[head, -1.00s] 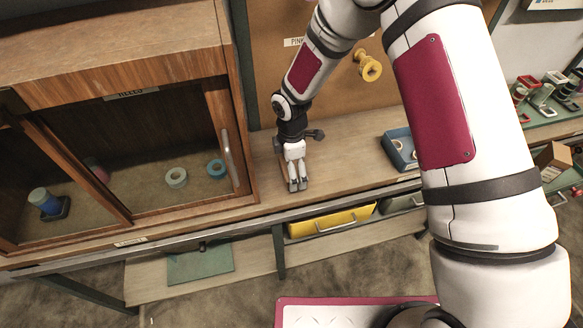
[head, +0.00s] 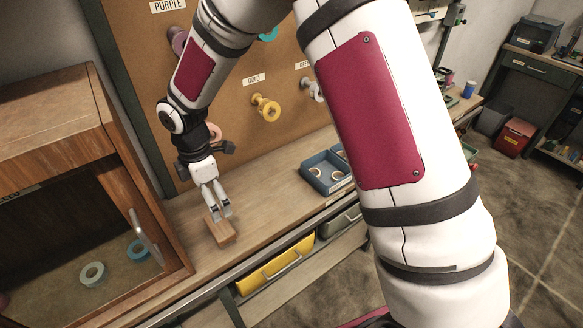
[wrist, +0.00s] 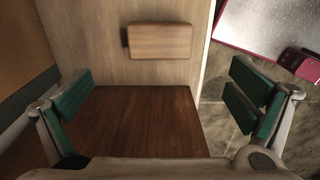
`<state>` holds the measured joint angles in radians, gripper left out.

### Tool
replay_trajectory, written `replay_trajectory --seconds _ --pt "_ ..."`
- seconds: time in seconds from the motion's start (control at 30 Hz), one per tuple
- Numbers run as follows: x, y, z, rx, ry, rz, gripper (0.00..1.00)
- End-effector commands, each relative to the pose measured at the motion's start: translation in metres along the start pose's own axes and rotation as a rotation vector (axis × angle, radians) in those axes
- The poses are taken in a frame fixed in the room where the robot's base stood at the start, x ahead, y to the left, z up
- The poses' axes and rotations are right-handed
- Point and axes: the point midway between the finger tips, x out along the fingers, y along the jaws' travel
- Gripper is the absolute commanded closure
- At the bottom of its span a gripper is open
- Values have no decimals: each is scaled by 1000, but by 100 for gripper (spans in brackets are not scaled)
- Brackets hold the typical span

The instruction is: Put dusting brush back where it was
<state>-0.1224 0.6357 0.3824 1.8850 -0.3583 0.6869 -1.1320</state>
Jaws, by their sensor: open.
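A small rectangular wooden block, which I take to be the dusting brush (head: 221,231), lies on the light wooden bench near the right side of the cabinet. No bristles show. In the wrist view the brush (wrist: 160,41) lies at the top middle, its long side across the picture. My gripper (head: 222,213) points down by it in the head view, its tips overlapping the block's far edge. In the wrist view my gripper (wrist: 163,97) is open, with green finger pads wide apart and nothing between them. The brush lies beyond the pads, apparently untouched.
The wooden cabinet (head: 45,165) with tape rolls inside stands left. A blue tray (head: 326,174) sits on the bench to the right. Behind is a pegboard (head: 285,130) with spools. A dark brown surface (wrist: 150,125) fills the lower middle of the wrist view. Bench between brush and tray is clear.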

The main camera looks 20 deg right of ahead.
Motion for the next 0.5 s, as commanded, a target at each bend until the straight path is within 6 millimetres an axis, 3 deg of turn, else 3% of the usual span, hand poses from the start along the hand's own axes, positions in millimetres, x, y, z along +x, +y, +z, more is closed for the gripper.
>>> replay_trajectory --seconds 0.17,0.27,0.5 --pt "-26 -6 15 83 -23 27 0" --pt "-61 -16 34 208 -46 64 0" --pt "-147 -67 83 602 -74 172 0"
